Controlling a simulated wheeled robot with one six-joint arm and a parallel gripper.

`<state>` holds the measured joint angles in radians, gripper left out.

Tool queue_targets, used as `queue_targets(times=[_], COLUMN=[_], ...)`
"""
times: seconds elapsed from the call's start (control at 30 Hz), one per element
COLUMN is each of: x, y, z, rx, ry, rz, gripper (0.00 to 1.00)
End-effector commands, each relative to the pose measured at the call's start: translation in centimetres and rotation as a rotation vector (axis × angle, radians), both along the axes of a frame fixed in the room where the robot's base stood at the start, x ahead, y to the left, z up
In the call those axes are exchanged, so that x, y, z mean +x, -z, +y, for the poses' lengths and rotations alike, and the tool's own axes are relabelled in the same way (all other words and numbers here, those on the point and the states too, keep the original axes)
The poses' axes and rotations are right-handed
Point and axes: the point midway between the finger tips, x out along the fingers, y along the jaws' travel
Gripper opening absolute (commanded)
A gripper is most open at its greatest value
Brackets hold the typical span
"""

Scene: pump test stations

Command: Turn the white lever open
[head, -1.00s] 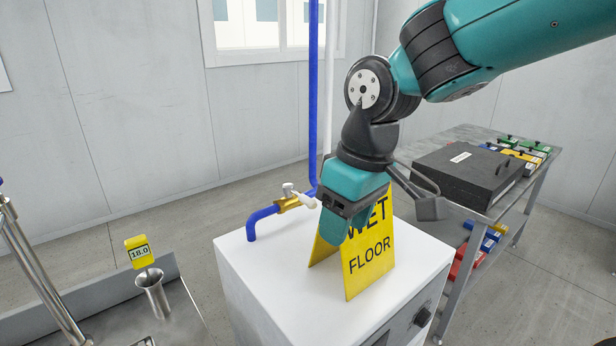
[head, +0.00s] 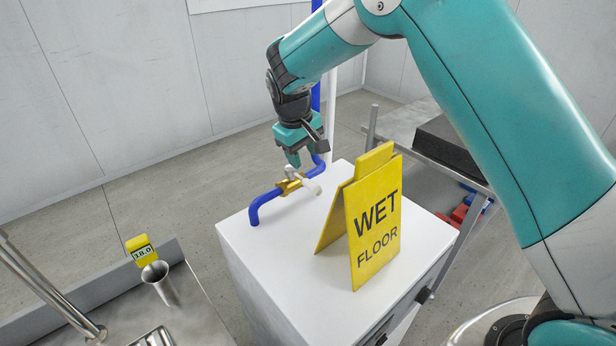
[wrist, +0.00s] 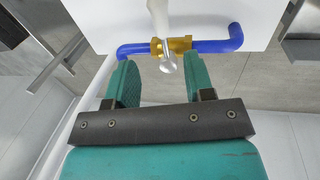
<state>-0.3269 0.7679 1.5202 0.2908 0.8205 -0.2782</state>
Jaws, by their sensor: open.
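The white lever (head: 305,184) sits on a brass valve (head: 289,184) in a blue pipe (head: 264,202) at the back of the white cabinet. In the wrist view the lever (wrist: 160,25) points up the picture, crossways to the pipe, with its rounded hub (wrist: 167,66) at the brass valve body (wrist: 181,44). My gripper (head: 305,163) hangs just above and behind the valve in the head view. In the wrist view my gripper (wrist: 158,75) is open, its two teal fingers apart on either side of the hub, with nothing held. Whether a finger touches the lever cannot be told.
A yellow wet floor sign (head: 374,222) stands on the white cabinet (head: 273,257), close right of the valve. A blue vertical pipe rises behind my gripper. A steel sink (head: 203,318) with a yellow 18.0 tag (head: 141,250) is at left.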

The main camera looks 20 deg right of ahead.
Motion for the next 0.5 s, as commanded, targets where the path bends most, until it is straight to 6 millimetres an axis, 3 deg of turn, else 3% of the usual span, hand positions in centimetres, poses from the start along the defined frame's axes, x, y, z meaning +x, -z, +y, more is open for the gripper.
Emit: queue_targets(times=[0.3,0.5], x=[0.4,0.6], y=[6.5,8.6], z=[-1.1,-1.3], rx=[0.0,0.001], ry=[-0.002,-0.004], rz=[0.005,0.0], gripper=[0.48,0.48])
